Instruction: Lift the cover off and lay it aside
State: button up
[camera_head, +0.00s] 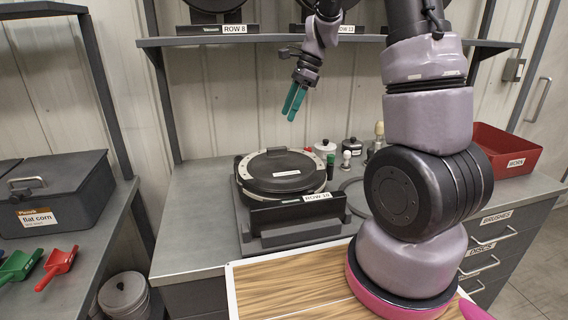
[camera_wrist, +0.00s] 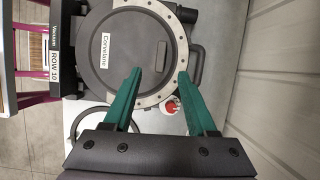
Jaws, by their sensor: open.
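The round dark cover (camera_head: 282,172) with a white label sits flat on the seed meter, inside a pale ring with holes, on the bench. The meter's front plate (camera_head: 298,207) reads ROW 10. In the wrist view the cover (camera_wrist: 112,72) fills the upper middle, with the pale ring (camera_wrist: 180,45) around its right side. My gripper (camera_head: 290,111) has green fingers and hangs above and behind the cover, clear of it. In the wrist view my gripper (camera_wrist: 159,78) is open, its fingertips spread over the near edge of the cover and ring, with nothing between them.
A red WORN bin (camera_head: 506,151) stands at the right back of the bench. A shelf (camera_head: 210,40) runs above. Bench left of the meter is clear.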

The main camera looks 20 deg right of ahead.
send_over(277, 147)
jog(key=d, duration=0.2)
jog(key=shift+m, duration=0.3)
notch_tip(277, 147, down, 6)
jog(key=shift+d+r, duration=0.1)
jog(key=shift+d+x, duration=0.2)
jog(key=shift+x, duration=2.6)
jog(key=shift+s, duration=0.1)
grip_shut()
